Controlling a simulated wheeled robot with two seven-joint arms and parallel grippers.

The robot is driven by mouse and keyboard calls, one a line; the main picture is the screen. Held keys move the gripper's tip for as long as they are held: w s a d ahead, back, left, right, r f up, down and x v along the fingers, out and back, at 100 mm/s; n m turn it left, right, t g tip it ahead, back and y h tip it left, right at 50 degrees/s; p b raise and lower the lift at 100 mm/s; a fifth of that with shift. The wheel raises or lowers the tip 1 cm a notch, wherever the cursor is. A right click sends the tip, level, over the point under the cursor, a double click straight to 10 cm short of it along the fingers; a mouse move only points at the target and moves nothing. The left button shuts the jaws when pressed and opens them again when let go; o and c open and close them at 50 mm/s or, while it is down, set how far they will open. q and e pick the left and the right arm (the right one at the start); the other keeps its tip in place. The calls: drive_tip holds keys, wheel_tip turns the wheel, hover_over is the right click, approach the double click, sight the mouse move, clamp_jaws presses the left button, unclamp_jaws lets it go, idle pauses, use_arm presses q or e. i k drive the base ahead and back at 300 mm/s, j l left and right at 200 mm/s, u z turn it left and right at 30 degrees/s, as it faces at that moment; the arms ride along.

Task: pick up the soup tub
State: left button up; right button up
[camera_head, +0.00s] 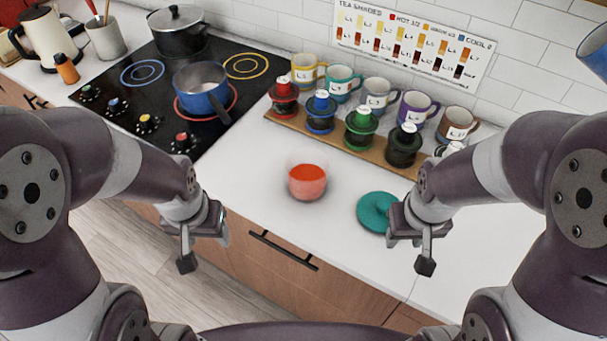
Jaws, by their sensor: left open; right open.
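The soup tub (307,187) is a small, see-through round tub with orange-red soup in it. It stands upright and open on the white counter (262,205), near the middle of the view. A teal round disc (377,212), which looks like a lid, lies flat to its right. My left gripper (203,249) is open and empty, left of the tub and near the counter's front edge. My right gripper (409,251) is open and empty, right of the tub and in front of the teal disc, partly covering its edge. Neither gripper touches the tub.
Behind the tub, a wooden board (340,141) holds several coloured canisters, with several mugs behind them. A black cooktop (150,100) at left carries a blue saucepan (202,85) and a lidded pot (179,32). The counter around the tub is clear.

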sight(306, 169)
drive_tip(key=k, duration=0.2)
drive_tip(key=k+z, duration=0.1)
drive_tip(key=z, duration=0.35)
drive_tip(key=k+z, duration=0.1)
drive_tip(key=z, duration=0.3)
drive_tip(key=k+l+z, duration=0.1)
drive_tip(key=z, duration=0.35)
drive_tip(key=k+l+z, duration=0.1)
drive_tip(key=z, duration=0.35)
drive_tip(key=j+z, duration=0.1)
drive_tip(key=j, duration=0.5)
drive_tip(key=k+j+z, duration=0.1)
drive_tip(key=j, duration=0.5)
drive_tip(key=j+z, duration=0.1)
drive_tip(key=j, duration=0.5)
drive_tip(key=k+j+z, duration=0.1)
drive_tip(key=j, duration=0.5)
drive_tip(key=k, duration=0.05)
